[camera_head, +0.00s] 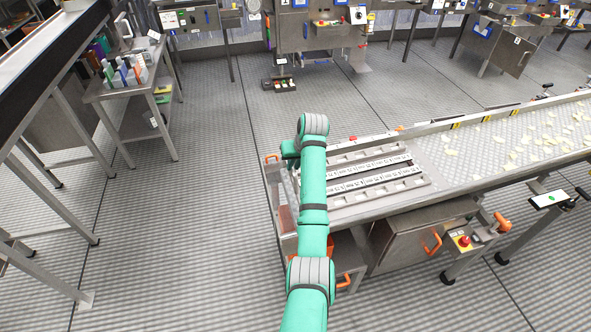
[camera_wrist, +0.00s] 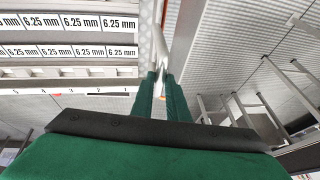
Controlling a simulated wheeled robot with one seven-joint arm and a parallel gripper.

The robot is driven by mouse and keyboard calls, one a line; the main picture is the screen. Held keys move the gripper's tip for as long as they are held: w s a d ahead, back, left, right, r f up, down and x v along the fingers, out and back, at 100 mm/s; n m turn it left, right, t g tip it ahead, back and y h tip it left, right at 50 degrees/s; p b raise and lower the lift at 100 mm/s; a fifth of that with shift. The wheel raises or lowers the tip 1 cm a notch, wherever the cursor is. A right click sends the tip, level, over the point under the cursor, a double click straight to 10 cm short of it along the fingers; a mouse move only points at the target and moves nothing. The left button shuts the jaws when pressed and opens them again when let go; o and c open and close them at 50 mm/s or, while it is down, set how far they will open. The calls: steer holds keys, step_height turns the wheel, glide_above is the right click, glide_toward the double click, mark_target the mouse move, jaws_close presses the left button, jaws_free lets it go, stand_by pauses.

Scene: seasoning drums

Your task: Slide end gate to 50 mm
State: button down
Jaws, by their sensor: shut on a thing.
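My gripper (camera_wrist: 160,88) has two green fingers, close together at the end of the table in the wrist view. They are shut on a narrow part that I take for the end gate's handle, mostly hidden between them. A metal edge (camera_wrist: 187,38) runs away just beyond the fingertips. A white scale (camera_wrist: 92,93) with small red marks lies left of the fingers; its reading against the gate is unclear. In the head view my arm hides the fingers and gate at the left end of the conveyor table (camera_head: 380,205).
Label strips reading 6.25 mm (camera_wrist: 70,22) lie left of the gripper. Pale chips (camera_head: 510,150) are scattered on the belt to the right. An orange handle (camera_head: 431,243) and a red stop button (camera_head: 464,240) are on the table's front. Left of the table is open floor (camera_head: 190,230).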

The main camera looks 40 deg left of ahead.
steer(key=c, duration=2)
jaws_free()
steer(key=shift+a+r, duration=0.25)
steer(key=shift+r, duration=0.25)
steer(key=shift+o, duration=1.3)
steer(key=shift+d, duration=0.1)
steer(key=shift+d+f, duration=0.15)
steer(key=shift+f, duration=0.05)
steer(key=v, duration=1.1)
steer(key=shift+f, duration=0.1)
